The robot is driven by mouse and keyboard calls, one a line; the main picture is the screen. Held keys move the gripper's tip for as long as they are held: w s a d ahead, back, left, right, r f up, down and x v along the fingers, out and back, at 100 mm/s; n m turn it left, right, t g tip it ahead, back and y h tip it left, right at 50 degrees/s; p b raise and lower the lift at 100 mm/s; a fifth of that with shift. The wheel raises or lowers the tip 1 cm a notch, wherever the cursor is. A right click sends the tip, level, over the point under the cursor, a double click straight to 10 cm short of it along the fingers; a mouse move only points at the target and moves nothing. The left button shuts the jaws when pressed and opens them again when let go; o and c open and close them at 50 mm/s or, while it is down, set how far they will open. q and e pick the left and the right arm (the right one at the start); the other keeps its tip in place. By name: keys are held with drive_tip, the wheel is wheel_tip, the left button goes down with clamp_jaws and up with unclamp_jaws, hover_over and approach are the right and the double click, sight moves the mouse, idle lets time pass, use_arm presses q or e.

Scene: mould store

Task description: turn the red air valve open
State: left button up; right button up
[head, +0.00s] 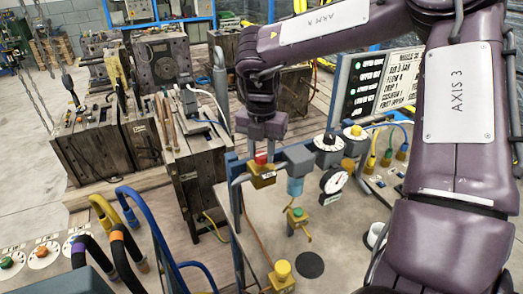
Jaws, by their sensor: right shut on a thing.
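The red air valve (261,158) shows as a small red part on top of a brass body (262,177), near the back left of the workbench panel. My right gripper (262,146) reaches down onto it from above and is shut on the red part. The fingers and the gripper's body hide most of the red part, so its turned angle cannot be told. My left gripper does not show.
A grey regulator with a blue bowl (295,186), a round gauge (334,180) and a yellow-topped knob (356,132) stand close right of the valve. A labelled board (385,80) is behind. Hoses (150,225) loop at the left.

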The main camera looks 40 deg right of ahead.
sight(261, 154)
drive_tip(key=o, duration=1)
drive_tip(key=shift+c, duration=0.2)
drive_tip(key=shift+r, duration=0.4)
wheel_tip(261, 154, up, 7)
drive_tip(key=shift+b, duration=0.5)
